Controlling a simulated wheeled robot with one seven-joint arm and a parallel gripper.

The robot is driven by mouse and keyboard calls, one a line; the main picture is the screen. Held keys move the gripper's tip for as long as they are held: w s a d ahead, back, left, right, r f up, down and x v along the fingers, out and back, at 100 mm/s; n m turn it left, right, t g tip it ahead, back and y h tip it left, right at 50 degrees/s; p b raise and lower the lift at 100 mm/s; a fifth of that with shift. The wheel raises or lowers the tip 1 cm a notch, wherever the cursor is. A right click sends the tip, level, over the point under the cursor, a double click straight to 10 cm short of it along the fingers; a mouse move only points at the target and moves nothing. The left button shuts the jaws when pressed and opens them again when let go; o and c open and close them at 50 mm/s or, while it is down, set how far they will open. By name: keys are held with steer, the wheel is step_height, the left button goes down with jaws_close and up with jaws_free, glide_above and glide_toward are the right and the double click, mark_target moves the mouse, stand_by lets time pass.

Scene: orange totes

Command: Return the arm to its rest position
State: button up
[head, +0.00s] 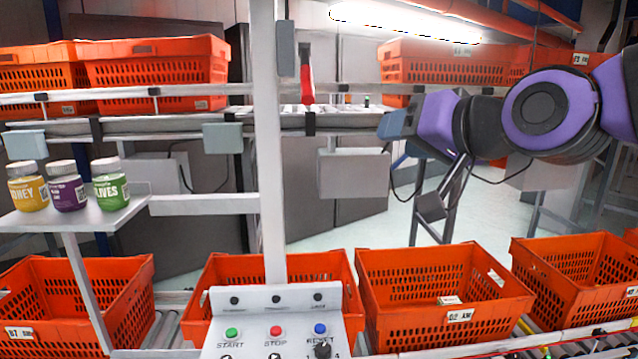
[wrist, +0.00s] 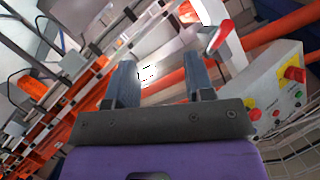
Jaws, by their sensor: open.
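My arm, purple and black, reaches in from the right side of the head view. My gripper shows in the wrist view (wrist: 160,85), with its two grey fingers apart and nothing between them. In the head view, the end of my arm is in the air above the orange totes at the right, clear of them. The fingertips are hard to make out in the head view.
Three jars (head: 68,190) stand on a shelf (head: 125,215) at the left. Orange totes line the front, including one tote (head: 400,325) below my arm. A button panel (head: 275,320) stands at front centre. More totes (head: 155,65) sit on the upper rack.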

steer(key=s+d+f+g+h, duration=0.4)
steer(key=s+d, duration=0.3)
steer(key=d, duration=0.2)
steer(key=s+d+f+g+h, duration=0.3)
steer(key=s+d+f, duration=0.4)
steer(key=s+d, duration=0.1)
steer(key=shift+d+f+g+h, duration=0.2)
steer(key=shift+d+g+h, duration=0.2)
steer(key=shift+d, duration=0.05)
steer(key=shift+a, duration=0.1)
